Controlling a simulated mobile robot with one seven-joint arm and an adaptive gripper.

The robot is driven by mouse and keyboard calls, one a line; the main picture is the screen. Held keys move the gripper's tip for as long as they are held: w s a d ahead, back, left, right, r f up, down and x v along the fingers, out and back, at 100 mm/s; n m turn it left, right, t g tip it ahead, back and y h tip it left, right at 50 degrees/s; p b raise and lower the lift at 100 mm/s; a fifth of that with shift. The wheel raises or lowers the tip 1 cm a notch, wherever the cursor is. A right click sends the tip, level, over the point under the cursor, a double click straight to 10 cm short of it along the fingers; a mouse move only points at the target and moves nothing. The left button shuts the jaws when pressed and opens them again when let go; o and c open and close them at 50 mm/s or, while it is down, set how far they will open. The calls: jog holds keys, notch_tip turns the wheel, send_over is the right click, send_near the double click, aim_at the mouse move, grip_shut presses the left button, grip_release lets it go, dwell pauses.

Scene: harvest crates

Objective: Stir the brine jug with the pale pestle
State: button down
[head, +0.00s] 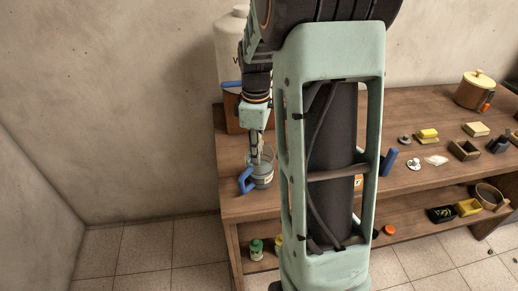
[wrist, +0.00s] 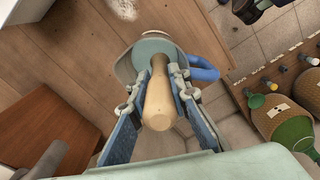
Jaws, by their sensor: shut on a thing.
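The brine jug (head: 261,179) is a clear, greyish jug with a blue handle on its left, upright near the left front corner of the wooden table in the head view. It also shows in the wrist view (wrist: 122,68), its handle to the right. My gripper (head: 256,143) points down just above the jug's mouth. In the wrist view my gripper (wrist: 156,80) is shut on the pale pestle (wrist: 159,104), a light wooden rod between both fingers. The pestle's far end reaches into the jug's mouth, over grey-green contents. How deep it reaches is hard to tell.
A large whitish container (head: 229,45) and a brown box (head: 234,112) stand behind the jug. My column hides the table's middle. A blue object (head: 389,162), several small blocks and a lidded pot (head: 475,92) are to the right. A lower shelf holds more items.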

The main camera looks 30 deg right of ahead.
jog(key=shift+s+d, duration=0.45)
jog(key=shift+s, duration=0.25)
jog(key=shift+w, duration=0.1)
jog(key=shift+w+d, duration=0.35)
jog(key=shift+d, duration=0.3)
jog(key=shift+a, duration=0.1)
jog(key=shift+w+a, duration=0.3)
jog(key=shift+w, duration=0.4)
